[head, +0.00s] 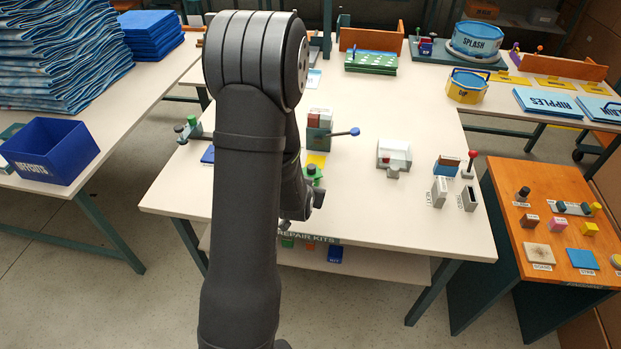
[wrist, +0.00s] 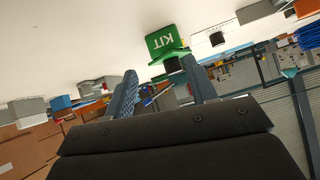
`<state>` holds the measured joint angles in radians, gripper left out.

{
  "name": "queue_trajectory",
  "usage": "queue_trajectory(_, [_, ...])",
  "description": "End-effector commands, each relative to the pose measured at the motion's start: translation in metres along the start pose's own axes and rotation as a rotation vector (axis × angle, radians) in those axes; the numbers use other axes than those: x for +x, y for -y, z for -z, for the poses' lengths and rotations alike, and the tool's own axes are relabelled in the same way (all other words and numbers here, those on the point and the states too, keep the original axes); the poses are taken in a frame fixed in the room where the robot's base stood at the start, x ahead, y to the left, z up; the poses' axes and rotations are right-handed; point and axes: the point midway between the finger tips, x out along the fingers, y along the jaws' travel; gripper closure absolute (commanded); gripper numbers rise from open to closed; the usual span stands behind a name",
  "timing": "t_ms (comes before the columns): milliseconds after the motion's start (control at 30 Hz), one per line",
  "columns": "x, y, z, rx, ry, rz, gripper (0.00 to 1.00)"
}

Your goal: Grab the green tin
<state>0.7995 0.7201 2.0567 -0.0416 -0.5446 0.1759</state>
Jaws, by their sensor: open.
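A green tin with white KIT lettering (wrist: 167,40) shows upside down in the wrist view, on a pale surface. A small dark round part shows at its edge. My gripper (wrist: 159,70) is open and empty, with its two blue-grey fingers apart and the tin beyond their tips. In the head view a green item with a dark top (head: 313,174) stands near the table's front edge, right beside my arm. It looks like the same tin, but I cannot be sure.
The white table (head: 370,215) is clear at its front right. Grey NEXT (head: 439,192) and second (head: 468,198) holders stand right. A lower shelf (head: 385,265) holds small coloured tins.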

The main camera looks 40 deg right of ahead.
Motion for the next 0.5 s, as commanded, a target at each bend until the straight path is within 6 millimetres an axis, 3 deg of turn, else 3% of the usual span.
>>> queue_trajectory(200, [0.037, 0.004, 0.034, 0.129, 0.17, -0.048, 0.48])
queue_trajectory(500, [0.053, 0.009, 0.076, 0.276, 0.367, -0.129, 0.48])
